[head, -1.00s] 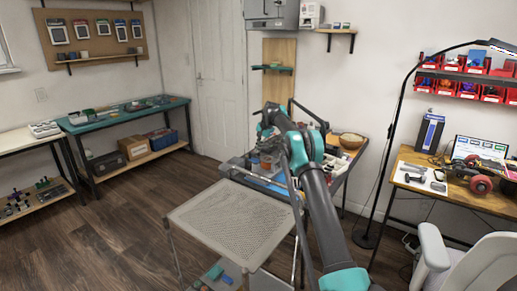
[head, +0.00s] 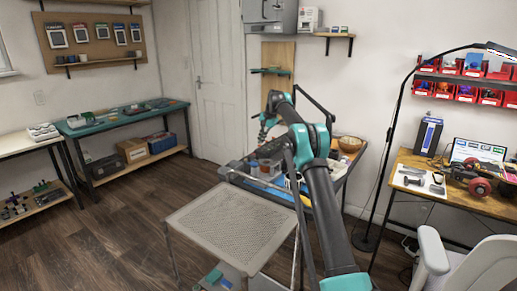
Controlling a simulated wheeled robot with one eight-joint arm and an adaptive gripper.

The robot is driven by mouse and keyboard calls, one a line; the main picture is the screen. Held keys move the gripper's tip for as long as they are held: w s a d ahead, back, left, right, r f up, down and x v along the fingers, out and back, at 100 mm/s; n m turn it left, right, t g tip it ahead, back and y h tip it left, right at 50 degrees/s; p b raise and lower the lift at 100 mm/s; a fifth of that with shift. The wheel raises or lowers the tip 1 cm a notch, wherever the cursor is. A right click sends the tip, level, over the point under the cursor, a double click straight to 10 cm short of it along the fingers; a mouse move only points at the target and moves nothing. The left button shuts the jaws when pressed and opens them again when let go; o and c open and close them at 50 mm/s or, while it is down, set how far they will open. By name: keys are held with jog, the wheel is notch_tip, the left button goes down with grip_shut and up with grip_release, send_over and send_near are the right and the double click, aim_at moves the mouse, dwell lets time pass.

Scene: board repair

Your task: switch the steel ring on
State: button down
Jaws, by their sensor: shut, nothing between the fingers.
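My gripper (head: 262,137) is small in the head view, pointing down at the end of my arm, above the far left part of the cluttered blue-grey worktable (head: 322,199). Its fingers look closed and hold nothing that I can see. I cannot pick out a steel ring or a switch for it; small items on the worktable are too small to tell apart, and my arm hides part of the table. Clear boxes (head: 267,168) and small containers stand on the table below my gripper.
A lamp pole (head: 385,165) and a wooden desk (head: 480,199) are to the right. Open wooden floor (head: 110,235) lies to the left.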

jog(key=v, duration=0.3)
jog(key=shift+d+r, duration=0.15)
jog(key=shift+r, duration=0.15)
jog(key=s+d+n+t+h, duration=0.15)
jog(key=s+d, duration=0.25)
jog(key=s, duration=0.9)
jog(key=s+d+n+g, duration=0.15)
jog(key=s+d, duration=0.35)
jog(key=s, duration=0.8)
jog(key=s+d+f+n, duration=0.1)
jog(key=s+f, duration=0.4)
jog(key=s, duration=0.7)
jog(key=s+d+f+n+t+h, duration=0.1)
jog(key=s+d+f, duration=0.2)
jog(key=s, duration=1)
jog(key=s+d+f+n, duration=0.1)
jog(key=s+f+n, duration=0.1)
jog(key=s+f, duration=0.5)
jog(key=s, duration=0.6)
jog(key=shift+d+f+t+h, duration=0.35)
jog(key=shift+d+f+t, duration=0.05)
